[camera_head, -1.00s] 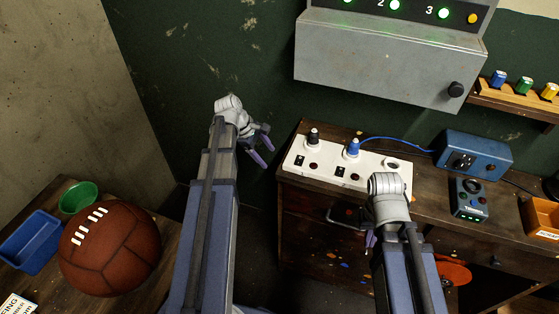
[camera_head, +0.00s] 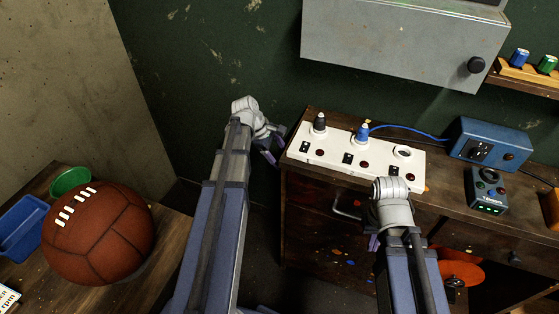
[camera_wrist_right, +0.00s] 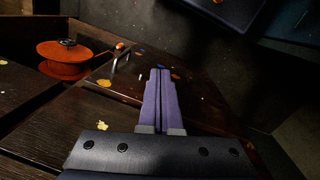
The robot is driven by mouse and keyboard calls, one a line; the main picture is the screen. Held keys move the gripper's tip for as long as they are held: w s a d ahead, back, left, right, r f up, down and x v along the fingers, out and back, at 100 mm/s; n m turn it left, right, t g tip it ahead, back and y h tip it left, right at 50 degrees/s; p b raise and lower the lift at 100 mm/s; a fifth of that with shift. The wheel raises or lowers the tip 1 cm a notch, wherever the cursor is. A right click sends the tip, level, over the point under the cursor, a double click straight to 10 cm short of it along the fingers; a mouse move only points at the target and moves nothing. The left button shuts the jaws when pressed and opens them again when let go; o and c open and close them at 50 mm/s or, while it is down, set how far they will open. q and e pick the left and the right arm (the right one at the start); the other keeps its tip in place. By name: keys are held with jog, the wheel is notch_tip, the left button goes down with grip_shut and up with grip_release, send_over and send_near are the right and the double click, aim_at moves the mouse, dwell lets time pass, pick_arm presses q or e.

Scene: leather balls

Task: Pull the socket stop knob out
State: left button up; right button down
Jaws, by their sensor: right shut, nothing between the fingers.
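A white socket panel (camera_head: 330,163) lies on the dark wooden bench. A black knob-like plug (camera_head: 320,123) stands in its left socket and a blue one (camera_head: 362,133) in its middle socket; the right socket is empty. A black knob (camera_head: 475,65) sits on the grey wall box. I cannot tell which is the stop knob. My right gripper (camera_head: 373,242) is in front of the bench, below the panel, mostly hidden by its wrist. In the right wrist view its fingers (camera_wrist_right: 160,75) are shut and empty. My left gripper (camera_head: 274,145) is left of the panel, fingers apart, touching nothing visible.
A blue box (camera_head: 490,140) and a dark control box (camera_head: 487,190) stand right of the panel. A drawer handle (camera_head: 346,211) and an orange reel (camera_head: 460,270) are near my right arm; the reel also shows in the right wrist view (camera_wrist_right: 75,62). A ball (camera_head: 98,235) rests at left.

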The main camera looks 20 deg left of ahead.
pick_arm(q)
grip_shut()
dwell(0.7)
dwell(0.3)
